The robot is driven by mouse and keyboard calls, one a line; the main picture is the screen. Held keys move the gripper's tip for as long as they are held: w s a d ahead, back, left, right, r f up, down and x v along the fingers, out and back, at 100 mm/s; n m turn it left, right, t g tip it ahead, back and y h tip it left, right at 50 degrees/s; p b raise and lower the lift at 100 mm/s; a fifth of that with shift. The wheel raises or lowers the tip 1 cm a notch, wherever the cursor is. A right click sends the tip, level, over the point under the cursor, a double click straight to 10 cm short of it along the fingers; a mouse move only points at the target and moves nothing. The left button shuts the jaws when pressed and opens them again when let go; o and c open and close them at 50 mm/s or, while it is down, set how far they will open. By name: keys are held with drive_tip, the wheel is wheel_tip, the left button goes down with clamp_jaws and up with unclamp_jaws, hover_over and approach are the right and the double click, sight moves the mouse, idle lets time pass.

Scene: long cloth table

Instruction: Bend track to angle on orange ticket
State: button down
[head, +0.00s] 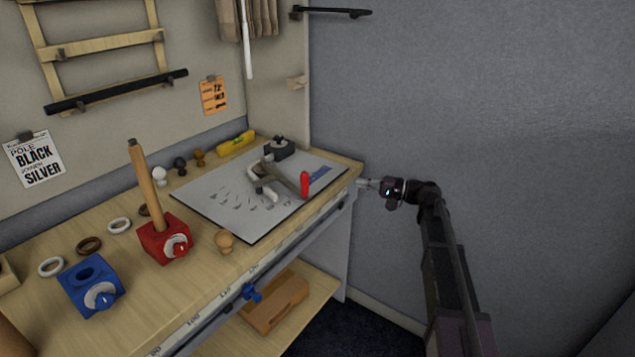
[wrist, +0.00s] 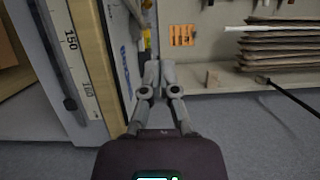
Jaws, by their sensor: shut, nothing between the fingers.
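The orange ticket (head: 213,96) is clipped to the back wall; its print is too small to read surely. It also shows in the wrist view (wrist: 183,35). A grey bending-type tool with a red-ended handle (head: 285,180) lies on the marked grey mat (head: 225,205). I cannot tell surely which piece is the track; a thin white bar (head: 246,45) hangs at the back. My gripper (head: 364,183) is shut and empty, just off the bench's right end, apart from the tool. Its fingers show in the wrist view (wrist: 159,66).
The wooden bench (head: 125,262) carries a red block (head: 155,245) with an upright pole, a blue block (head: 85,280), rings and knobs. A yellow level (head: 236,143) and dark block (head: 279,150) stand behind. A wooden box (head: 275,303) sits below. The grey wall bounds the right.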

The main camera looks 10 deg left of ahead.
drive_tip(key=shift+a, duration=0.1)
drive_tip(key=s+a, duration=0.1)
drive_tip(key=a, duration=1.1)
drive_tip(key=shift+s+a, duration=0.35)
drive_tip(key=shift+s, duration=0.05)
drive_tip(key=shift+r, duration=0.1)
drive_tip(key=shift+s+a, duration=0.45)
drive_tip(key=shift+w+d, duration=0.1)
